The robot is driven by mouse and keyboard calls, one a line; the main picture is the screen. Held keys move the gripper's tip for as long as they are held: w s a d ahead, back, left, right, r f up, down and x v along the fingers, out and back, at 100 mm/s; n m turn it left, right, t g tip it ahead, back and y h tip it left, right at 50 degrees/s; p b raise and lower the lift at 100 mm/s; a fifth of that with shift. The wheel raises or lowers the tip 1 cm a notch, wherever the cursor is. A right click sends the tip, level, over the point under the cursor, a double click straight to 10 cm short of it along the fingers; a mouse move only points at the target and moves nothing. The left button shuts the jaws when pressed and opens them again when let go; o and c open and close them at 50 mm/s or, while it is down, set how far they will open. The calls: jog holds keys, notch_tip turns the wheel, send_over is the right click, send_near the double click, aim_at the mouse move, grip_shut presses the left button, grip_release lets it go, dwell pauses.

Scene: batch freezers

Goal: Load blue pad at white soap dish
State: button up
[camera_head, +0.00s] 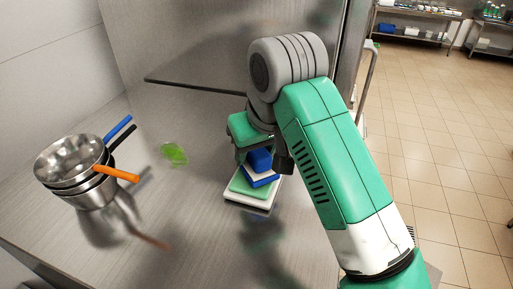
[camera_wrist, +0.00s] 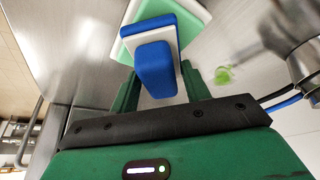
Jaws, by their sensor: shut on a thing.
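My gripper (camera_wrist: 158,78) is shut on a blue pad (camera_wrist: 152,65), which sits between its two green fingers. In the head view the held blue pad (camera_head: 260,158) is below my wrist, just above or touching a stack; I cannot tell which. At the bottom, on the steel surface, is a flat white piece (camera_head: 249,205) that looks like the soap dish. In the wrist view the stack shows behind the held pad, partly hidden by it.
Nested metal pans (camera_head: 82,175) with blue, black and orange handles stand at the left. A bright green object (camera_head: 174,153) lies between the pans and the stack. The steel surface (camera_head: 180,230) in front is clear. A steel shelf edge (camera_head: 200,86) runs behind.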

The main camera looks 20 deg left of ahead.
jog(key=shift+f, duration=0.5)
dwell(1.2)
notch_tip(320, 180, up, 7)
jog(key=p, duration=0.6)
jog(key=shift+r, duration=0.1)
dwell(0.7)
